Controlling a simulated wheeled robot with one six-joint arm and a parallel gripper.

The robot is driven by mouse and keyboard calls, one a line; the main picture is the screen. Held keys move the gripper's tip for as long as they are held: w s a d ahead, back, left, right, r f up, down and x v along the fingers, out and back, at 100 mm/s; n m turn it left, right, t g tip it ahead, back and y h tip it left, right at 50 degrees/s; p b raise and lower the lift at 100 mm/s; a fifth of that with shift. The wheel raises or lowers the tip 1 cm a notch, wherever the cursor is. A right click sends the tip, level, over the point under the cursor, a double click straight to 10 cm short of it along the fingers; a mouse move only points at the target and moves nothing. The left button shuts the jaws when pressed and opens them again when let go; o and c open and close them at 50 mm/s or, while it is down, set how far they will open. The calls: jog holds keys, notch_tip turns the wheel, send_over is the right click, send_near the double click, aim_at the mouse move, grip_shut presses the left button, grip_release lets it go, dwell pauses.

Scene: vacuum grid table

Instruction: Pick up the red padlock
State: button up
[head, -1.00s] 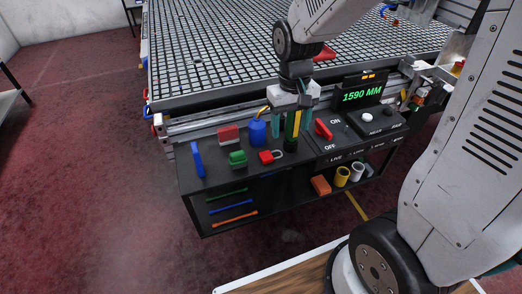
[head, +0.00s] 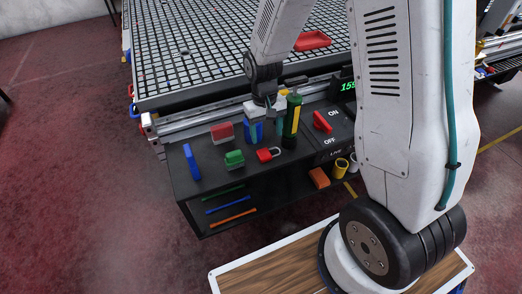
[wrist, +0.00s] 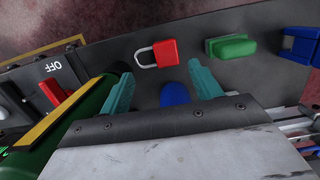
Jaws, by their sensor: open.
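The red padlock (head: 264,155) lies flat on the black shelf top, with its grey shackle to the right. In the wrist view the padlock (wrist: 164,52) lies beyond the fingertips, its shackle pointing left. My gripper (head: 266,132) has two teal fingers and is over the back of the shelf top, behind the padlock. In the wrist view my gripper (wrist: 166,80) is open, with a blue object (wrist: 174,94) showing between its fingers. The padlock is apart from both fingers.
A green and yellow cylinder (head: 292,115) stands upright close beside my gripper. A green block (head: 234,158), a red and white block (head: 222,131) and a blue bar (head: 191,162) are to the left. A red switch (head: 322,121) is to the right. The grid table (head: 137,102) is behind.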

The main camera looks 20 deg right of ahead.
aim_at(264, 152)
jog(key=shift+w+f, duration=0.15)
jog(key=shift+f, duration=0.3)
jog(key=f, duration=0.5)
jog(key=a+f, duration=0.1)
jog(key=f, duration=0.1)
jog(key=shift+s+f, duration=0.15)
jog(key=shift+s, duration=0.15)
jog(key=c, duration=1.2)
